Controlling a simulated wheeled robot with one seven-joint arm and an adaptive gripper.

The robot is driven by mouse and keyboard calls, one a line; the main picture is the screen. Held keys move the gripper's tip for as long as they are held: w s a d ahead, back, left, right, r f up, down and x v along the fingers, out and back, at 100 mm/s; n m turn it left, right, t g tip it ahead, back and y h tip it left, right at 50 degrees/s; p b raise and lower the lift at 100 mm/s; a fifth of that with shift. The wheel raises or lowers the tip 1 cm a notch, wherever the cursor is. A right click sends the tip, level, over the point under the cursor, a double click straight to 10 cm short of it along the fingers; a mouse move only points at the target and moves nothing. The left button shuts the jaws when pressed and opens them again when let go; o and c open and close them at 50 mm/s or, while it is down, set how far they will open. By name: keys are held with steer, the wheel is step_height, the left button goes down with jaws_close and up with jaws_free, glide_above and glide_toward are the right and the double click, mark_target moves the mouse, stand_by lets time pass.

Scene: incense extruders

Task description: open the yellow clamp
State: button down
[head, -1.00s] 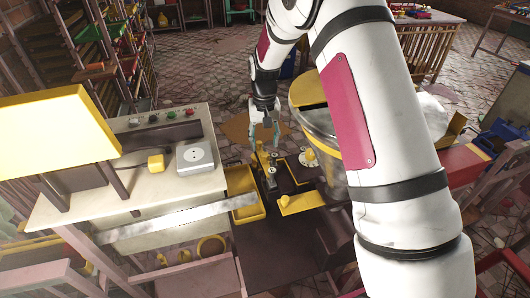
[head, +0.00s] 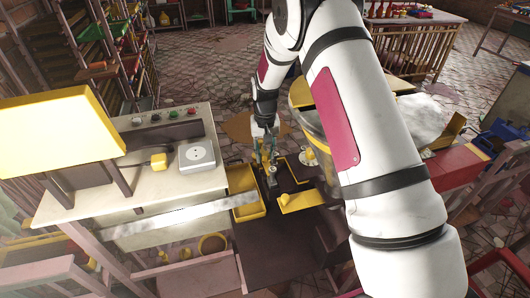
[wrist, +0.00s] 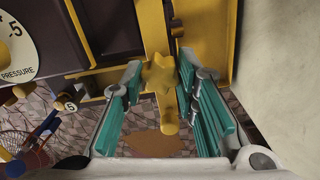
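The yellow clamp (wrist: 160,74) shows in the wrist view as a star-shaped knob with a yellow bar above it and a round-ended yellow piece below it. My gripper (wrist: 161,90) is open, with one teal finger to the left of the knob and one to the right. Gaps show on both sides, so the fingers do not appear closed on it. In the head view my gripper (head: 266,152) points down over the yellow and dark machine parts, and it largely hides the clamp there.
A yellow tray (head: 245,212) lies just left of the clamp area. A bench with a white dial box (head: 197,155) stands further left. A clear cylinder (head: 308,125) stands close on the right, partly behind my arm. A pressure gauge (wrist: 15,50) is at the wrist view's upper left.

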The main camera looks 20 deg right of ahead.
steer(key=shift+n, duration=0.3)
steer(key=n+b, duration=0.2)
steer(key=n, duration=0.1)
steer(key=shift+n, duration=0.4)
steer(key=n+b, duration=0.1)
steer(key=n, duration=0.4)
steer(key=shift+b, duration=0.3)
steer(key=shift+d, duration=0.1)
stand_by(0.3)
